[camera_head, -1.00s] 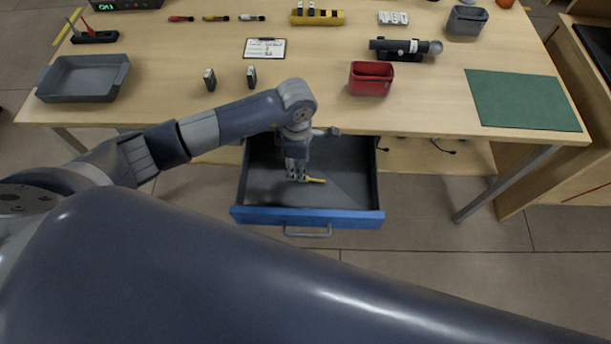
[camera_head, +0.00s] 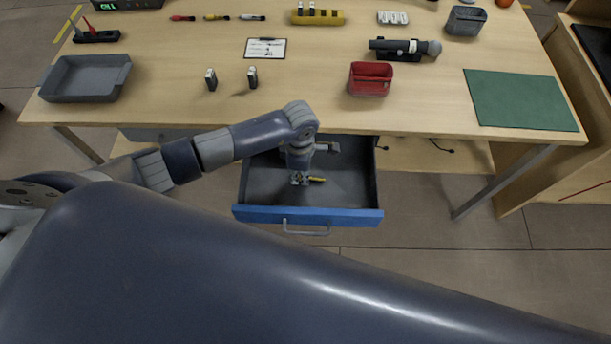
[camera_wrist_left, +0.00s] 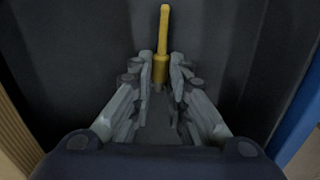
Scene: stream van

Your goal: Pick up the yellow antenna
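The yellow antenna (camera_head: 317,179) is a thin rod with a thicker base, inside the open blue-fronted drawer (camera_head: 345,213) under the table. In the left wrist view the antenna (camera_wrist_left: 163,40) points away from the gripper, its thick base between the fingertips. My left gripper (camera_head: 300,179) reaches down into the drawer. In the wrist view its fingers (camera_wrist_left: 161,68) have closed in on both sides of the base and appear to grip it. I cannot tell whether the antenna touches the drawer floor. My right gripper is not in view.
The table (camera_head: 330,110) overhangs the drawer's back, with a red bin (camera_head: 370,80) near its front edge. A grey tray (camera_head: 85,80), a green mat (camera_head: 520,100) and a microphone (camera_head: 405,48) lie on it.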

